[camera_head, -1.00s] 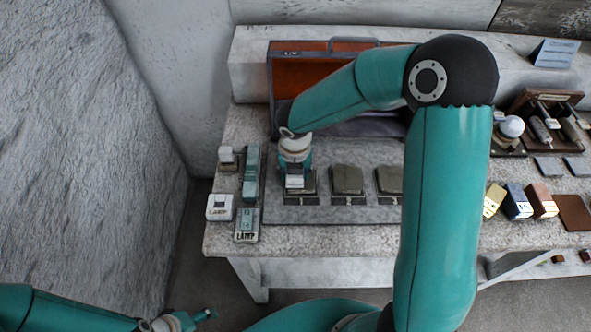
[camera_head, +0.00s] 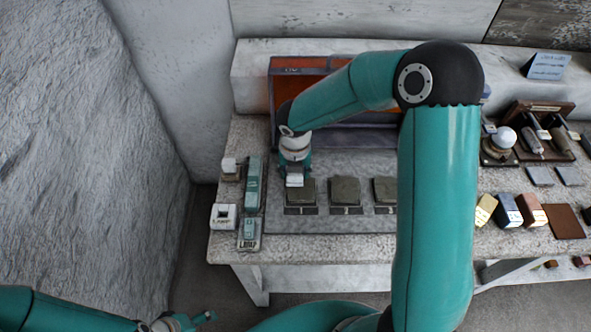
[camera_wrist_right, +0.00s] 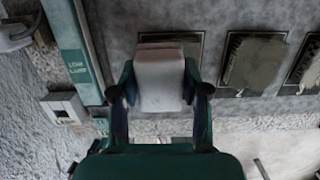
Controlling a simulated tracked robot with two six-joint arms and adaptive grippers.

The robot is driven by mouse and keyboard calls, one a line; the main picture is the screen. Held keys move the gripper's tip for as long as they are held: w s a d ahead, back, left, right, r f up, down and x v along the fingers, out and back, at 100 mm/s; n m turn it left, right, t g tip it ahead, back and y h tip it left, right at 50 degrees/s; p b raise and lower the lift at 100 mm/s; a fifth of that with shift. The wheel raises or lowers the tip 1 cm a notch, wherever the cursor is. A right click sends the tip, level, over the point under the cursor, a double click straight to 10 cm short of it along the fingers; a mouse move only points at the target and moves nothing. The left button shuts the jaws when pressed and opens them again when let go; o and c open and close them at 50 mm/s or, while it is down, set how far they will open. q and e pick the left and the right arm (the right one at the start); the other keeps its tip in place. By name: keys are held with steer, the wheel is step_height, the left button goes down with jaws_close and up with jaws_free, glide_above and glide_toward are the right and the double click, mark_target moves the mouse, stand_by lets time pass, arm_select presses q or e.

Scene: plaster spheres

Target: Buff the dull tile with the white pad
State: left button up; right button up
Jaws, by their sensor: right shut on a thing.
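Several dark, matte tiles lie in a row on a grey board (camera_head: 330,222): a left tile (camera_head: 301,194), a middle tile (camera_head: 345,190) and a right tile (camera_head: 385,189). I cannot tell from their surfaces which is the dull one. My right gripper (camera_head: 294,176) is shut on the white pad (camera_head: 294,182), at the upper left of the left tile. In the right wrist view the pad (camera_wrist_right: 160,82) sits between the fingers and hides part of that tile (camera_wrist_right: 186,45). Contact is unclear. My left gripper (camera_head: 207,316) is at the lower left, its jaws too small to judge.
A teal lamp unit (camera_head: 253,185) and a white switch box (camera_head: 223,215) stand left of the board. An orange-lined case (camera_head: 285,95) stands behind it. Coloured blocks (camera_head: 508,210) and a white ball on a stand (camera_head: 503,138) are at right. My right arm hides the bench's middle.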

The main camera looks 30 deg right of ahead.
steer(key=shift+r, duration=0.35)
step_height(320, 180, up, 2)
steer(key=shift+r+p, duration=0.2)
steer(key=shift+p, duration=0.8)
steer(key=shift+w+r, duration=0.1)
steer(key=shift+r, duration=0.7)
